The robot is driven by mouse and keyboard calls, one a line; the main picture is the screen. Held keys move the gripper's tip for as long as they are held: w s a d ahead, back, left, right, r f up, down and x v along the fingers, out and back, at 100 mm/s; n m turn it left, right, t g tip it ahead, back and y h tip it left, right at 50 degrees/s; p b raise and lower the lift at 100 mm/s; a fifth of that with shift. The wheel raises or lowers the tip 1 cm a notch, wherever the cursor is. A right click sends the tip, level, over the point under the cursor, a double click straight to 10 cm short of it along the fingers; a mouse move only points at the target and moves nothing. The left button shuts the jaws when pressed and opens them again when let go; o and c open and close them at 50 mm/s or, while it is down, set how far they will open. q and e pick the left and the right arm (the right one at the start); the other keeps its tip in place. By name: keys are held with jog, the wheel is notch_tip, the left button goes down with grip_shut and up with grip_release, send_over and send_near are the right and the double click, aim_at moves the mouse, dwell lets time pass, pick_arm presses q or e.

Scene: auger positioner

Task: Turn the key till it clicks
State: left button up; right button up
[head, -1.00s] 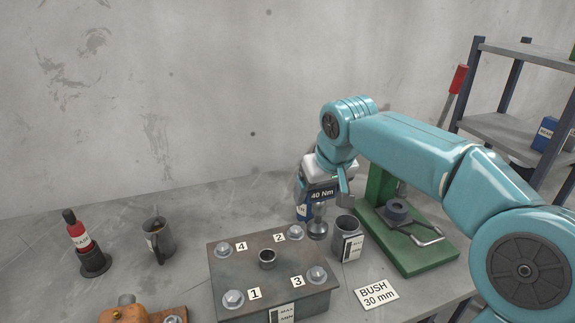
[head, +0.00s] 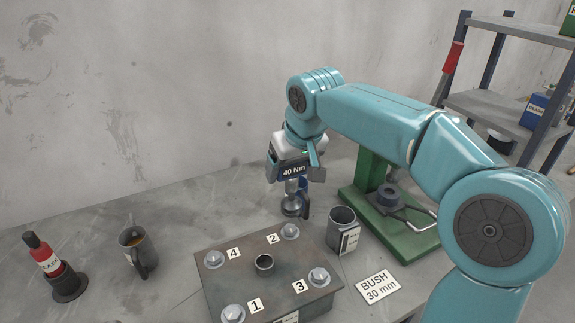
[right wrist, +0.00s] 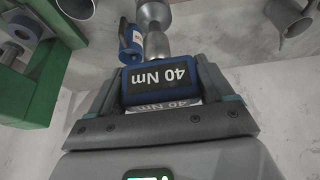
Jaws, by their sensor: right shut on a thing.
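The key is a torque tool (head: 291,170) with a dark "40 Nm" label and a grey socket (head: 292,207) at its lower end. My right gripper (head: 296,150) is shut on it. In the right wrist view the tool (right wrist: 160,77) sits between both fingers of the gripper (right wrist: 158,92), upside down in the picture. The socket shows just above the bolt marked 2 (head: 290,231) in the head view, with the bolt head visible and uncovered. Bolts 1 (head: 232,314), 3 (head: 319,277) and 4 (head: 214,259) sit on the dark metal block (head: 235,285). My left gripper is not in view.
A grey cup (head: 341,228) and a green press (head: 400,235) stand right of the block. A "BUSH 30 mm" card (head: 378,287) lies in front. A shelf (head: 490,105) is at right.

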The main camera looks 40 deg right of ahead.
aim_at(289, 188)
jog(key=shift+a+r, duration=0.1)
jog(key=shift+a, duration=0.2)
jog(key=shift+w, duration=0.1)
jog(key=shift+d+f+b, duration=0.2)
jog(key=shift+f+b, duration=0.15)
jog(key=shift+f, duration=0.2)
jog(key=shift+s+f+b, duration=0.2)
jog(key=shift+f+b, duration=0.05)
jog(key=shift+b, duration=0.05)
jog(key=shift+a+f+b, duration=0.2)
jog(key=shift+f+b, duration=0.35)
jog(key=shift+f, duration=0.15)
notch_tip(289, 188, down, 2)
jog(key=shift+d+f+b, duration=0.1)
jog(key=shift+d+b, duration=0.05)
jog(key=shift+b, duration=0.65)
jog(key=shift+w+f, duration=0.15)
jog(key=shift+f, duration=0.1)
